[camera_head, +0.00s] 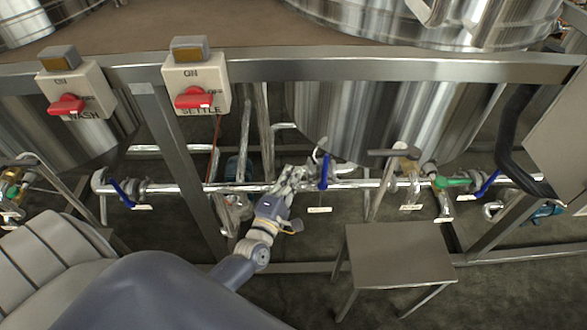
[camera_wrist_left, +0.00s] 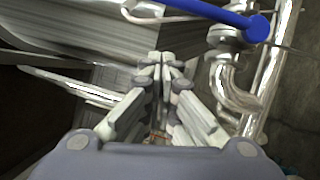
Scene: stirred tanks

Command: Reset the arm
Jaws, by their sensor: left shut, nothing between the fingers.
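My left arm reaches in from the lower left in the head view. Its left gripper (camera_head: 298,172) is close to the horizontal steel pipe, beside a blue valve handle (camera_head: 324,171). In the left wrist view the gripper (camera_wrist_left: 161,56) has its fingertips together with nothing between them. The blue handle (camera_wrist_left: 205,13) crosses the top of that view, above and to the right of the fingertips and apart from them. My right gripper is not in view.
Two switch boxes with red knobs, WASH (camera_head: 77,91) and SETTLE (camera_head: 196,88), hang on the frame rail (camera_head: 280,69). Another blue handle (camera_head: 122,194) and a green valve (camera_head: 452,182) are on the pipe. A small metal table (camera_head: 398,254) stands at front right.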

